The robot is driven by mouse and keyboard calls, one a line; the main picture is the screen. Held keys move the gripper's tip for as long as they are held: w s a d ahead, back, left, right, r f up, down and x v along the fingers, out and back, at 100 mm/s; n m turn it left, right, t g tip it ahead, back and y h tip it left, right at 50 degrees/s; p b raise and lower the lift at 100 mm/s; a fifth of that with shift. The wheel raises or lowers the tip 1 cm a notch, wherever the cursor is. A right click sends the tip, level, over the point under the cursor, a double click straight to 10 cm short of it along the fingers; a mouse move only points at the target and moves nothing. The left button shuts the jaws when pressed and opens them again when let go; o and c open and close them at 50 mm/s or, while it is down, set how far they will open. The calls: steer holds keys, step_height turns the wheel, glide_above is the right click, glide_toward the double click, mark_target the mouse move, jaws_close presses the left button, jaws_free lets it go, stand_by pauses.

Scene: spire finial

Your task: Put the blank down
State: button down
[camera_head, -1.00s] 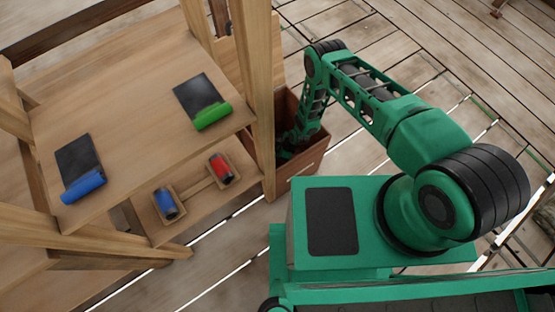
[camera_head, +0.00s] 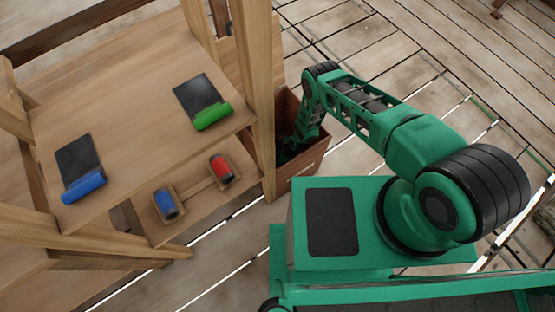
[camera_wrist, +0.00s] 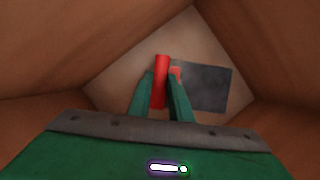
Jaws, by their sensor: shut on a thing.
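My gripper (camera_wrist: 160,97) is shut on a long red bar, which I take for the blank (camera_wrist: 161,75). In the head view my gripper is down inside the brown box (camera_head: 305,161) beside the wooden stand, so blank and fingers are hidden there.
The wooden stand (camera_head: 135,112) bears a dark plate with a blue roll (camera_head: 83,186) and one with a green roll (camera_head: 212,116). A lower shelf holds a blue cylinder (camera_head: 166,204) and a red cylinder (camera_head: 221,169) in trays. The box walls are close around my gripper.

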steer(key=shift+f, duration=0.3)
steer(key=c, duration=1.6)
jaws_free()
steer(key=v, duration=0.8)
steer(key=shift+a, duration=0.2)
steer(key=shift+d+r, duration=0.1)
steer(key=shift+r, duration=0.3)
